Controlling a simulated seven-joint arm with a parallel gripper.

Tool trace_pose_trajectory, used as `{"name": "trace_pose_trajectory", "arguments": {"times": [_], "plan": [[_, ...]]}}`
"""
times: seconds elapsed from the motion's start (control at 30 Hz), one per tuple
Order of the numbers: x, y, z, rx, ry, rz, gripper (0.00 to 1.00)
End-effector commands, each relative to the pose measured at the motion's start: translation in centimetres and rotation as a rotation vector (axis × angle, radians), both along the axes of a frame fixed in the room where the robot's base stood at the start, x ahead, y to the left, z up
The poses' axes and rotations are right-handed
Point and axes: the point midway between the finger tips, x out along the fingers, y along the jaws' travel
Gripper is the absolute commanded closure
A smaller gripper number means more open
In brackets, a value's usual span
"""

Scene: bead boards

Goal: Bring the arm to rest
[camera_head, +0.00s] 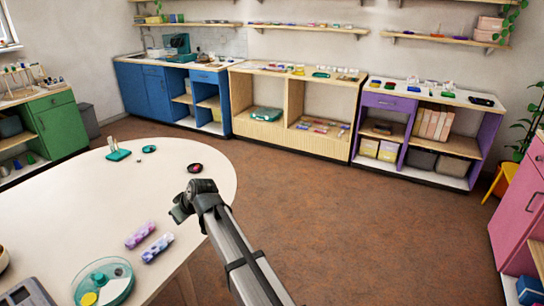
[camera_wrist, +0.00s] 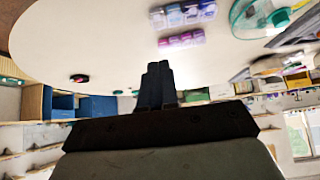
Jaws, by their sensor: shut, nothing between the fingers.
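My gripper (camera_head: 181,208) is at the right edge of the white round table (camera_head: 60,192) in the head view, held above the tabletop. In the wrist view my gripper (camera_wrist: 158,68) shows its two dark fingers together, with nothing between them. The arm reaches in from the bottom of the head view. The wrist view appears upside down, with the table at the top and the cabinets below.
On the table are a black-and-red round piece (camera_head: 195,168), a teal peg stand (camera_head: 118,154), two bead boxes (camera_head: 140,235) (camera_head: 158,248) and a teal round tray (camera_head: 122,288). Open brown floor (camera_head: 330,220) lies to the right. Blue (camera_head: 145,92), wooden (camera_head: 270,130) and purple cabinets (camera_head: 490,140) line the back wall.

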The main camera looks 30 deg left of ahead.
Motion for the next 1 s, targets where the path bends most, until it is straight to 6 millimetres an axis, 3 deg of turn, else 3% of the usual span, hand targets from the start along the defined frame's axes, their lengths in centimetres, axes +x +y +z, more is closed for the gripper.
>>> {"name": "trace_pose_trajectory", "arguments": {"times": [0.37, 0.47, 0.57, 0.8, 1.0], "plan": [[-0.1, -0.4, -0.4, -0.023, 0.103, -0.119, 1.00], [-0.3, -1.7, -1.0, -0.060, 0.141, -0.193, 1.00], [-1.0, -4.4, -1.7, -0.103, 0.166, -0.271, 1.00], [-2.4, -9.8, -7.8, -0.224, 0.199, -0.379, 1.00], [-1.9, -15.8, -14.1, -0.329, 0.226, -0.468, 1.00]]}}
